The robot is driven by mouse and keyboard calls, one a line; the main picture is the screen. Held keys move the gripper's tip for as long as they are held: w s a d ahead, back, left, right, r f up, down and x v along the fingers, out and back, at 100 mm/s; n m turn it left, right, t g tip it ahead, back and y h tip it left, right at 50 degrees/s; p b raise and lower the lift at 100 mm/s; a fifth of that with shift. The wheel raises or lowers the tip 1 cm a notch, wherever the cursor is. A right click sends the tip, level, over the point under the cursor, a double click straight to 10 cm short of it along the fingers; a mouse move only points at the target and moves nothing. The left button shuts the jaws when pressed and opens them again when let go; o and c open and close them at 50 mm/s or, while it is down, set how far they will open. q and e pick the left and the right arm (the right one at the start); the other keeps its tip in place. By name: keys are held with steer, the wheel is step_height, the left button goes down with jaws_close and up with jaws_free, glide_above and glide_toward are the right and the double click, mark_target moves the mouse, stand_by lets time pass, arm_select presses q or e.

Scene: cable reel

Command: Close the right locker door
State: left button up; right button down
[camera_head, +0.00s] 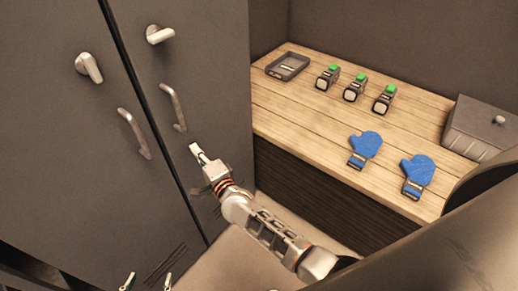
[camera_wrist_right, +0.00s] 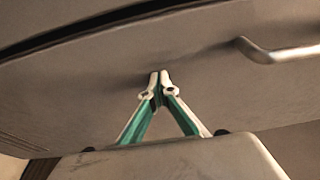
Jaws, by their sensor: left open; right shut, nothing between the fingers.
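The grey right locker door (camera_head: 205,70) stands nearly in line with the left door (camera_head: 50,110), with a narrow dark gap between them. I cannot tell whether it is fully shut. It carries a turn knob (camera_head: 160,34) and a bar handle (camera_head: 175,107), which also shows in the right wrist view (camera_wrist_right: 280,52). My right gripper (camera_head: 195,149) is shut and empty, its fingertips at or very close to the right door's face, below and right of the handle. In the right wrist view its fingertips (camera_wrist_right: 158,85) meet. My left gripper (camera_head: 147,281) is open at the bottom edge, mostly out of frame.
A wooden bench (camera_head: 290,120) to the right holds a dark tray (camera_head: 288,66), several devices with green tops, two blue mitts (camera_head: 365,146) (camera_head: 417,171) and a grey box (camera_head: 482,128). The left door has its own knob (camera_head: 90,68) and handle (camera_head: 134,133).

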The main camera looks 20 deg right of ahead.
steer(key=shift+w+a+r, duration=0.25)
steer(key=shift+a+r, duration=0.2)
steer(key=shift+r, duration=0.2)
steer(key=f+v, duration=0.1)
steer(key=v, duration=1.1)
steer(key=shift+s+d, duration=0.3)
steer(key=shift+d, duration=0.2)
steer(key=s+d+f+n+g+h, duration=0.1)
steer(key=s+d+f+n+g, duration=0.2)
steer(key=s+d+f+n, duration=0.3)
steer(key=s+d+f+n+g, duration=0.3)
steer(key=s+d+f+n, duration=0.4)
steer(key=s+n, duration=0.5)
steer(key=shift+s+d+f+n+g+h, duration=0.15)
steer(key=shift+s+d+n+g+h, duration=0.2)
steer(key=shift+n, duration=0.35)
